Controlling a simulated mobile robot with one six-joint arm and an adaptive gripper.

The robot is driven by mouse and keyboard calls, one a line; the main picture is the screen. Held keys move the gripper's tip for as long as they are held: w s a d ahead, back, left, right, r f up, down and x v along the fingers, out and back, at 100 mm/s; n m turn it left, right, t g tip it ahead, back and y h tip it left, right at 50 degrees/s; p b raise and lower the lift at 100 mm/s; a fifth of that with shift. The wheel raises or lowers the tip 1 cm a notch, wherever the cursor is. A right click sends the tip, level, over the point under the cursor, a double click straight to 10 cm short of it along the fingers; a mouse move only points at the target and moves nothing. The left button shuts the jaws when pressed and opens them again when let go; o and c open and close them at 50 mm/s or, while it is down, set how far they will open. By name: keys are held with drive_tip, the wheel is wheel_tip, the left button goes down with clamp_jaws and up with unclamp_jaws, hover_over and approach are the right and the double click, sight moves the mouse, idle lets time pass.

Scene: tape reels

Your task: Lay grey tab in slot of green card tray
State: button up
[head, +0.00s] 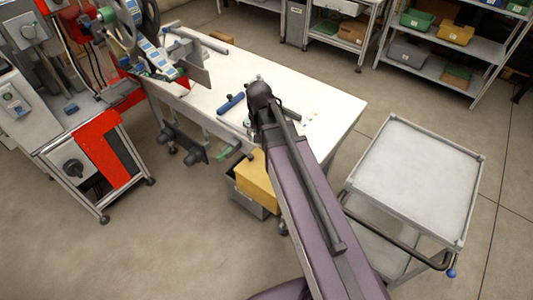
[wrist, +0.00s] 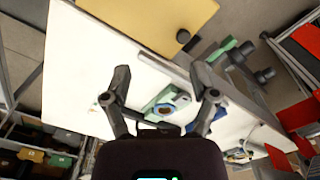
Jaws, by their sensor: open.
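In the wrist view my gripper (wrist: 160,69) is open, with its two fingers spread and nothing held between them. It is over the white table (wrist: 82,70). Past the fingers, a green piece (wrist: 152,103) with a blue and white round part on it lies on the table; it may be the green card tray, but its slot cannot be made out. I cannot pick out the grey tab in either view. In the head view my arm reaches over the table (head: 318,92) and hides the gripper and the surface beneath it.
A blue cylinder (head: 231,103) lies on the table left of my arm. A machine with a red panel (head: 103,150) stands at the left. A yellow box (head: 256,178) sits below the table edge. A grey cart (head: 415,180) with an empty top stands at the right. Shelves line the back.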

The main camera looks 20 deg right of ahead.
drive_tip(key=s+n, duration=0.3)
drive_tip(key=s, duration=0.5)
drive_tip(key=shift+d, duration=0.15)
idle(1.1)
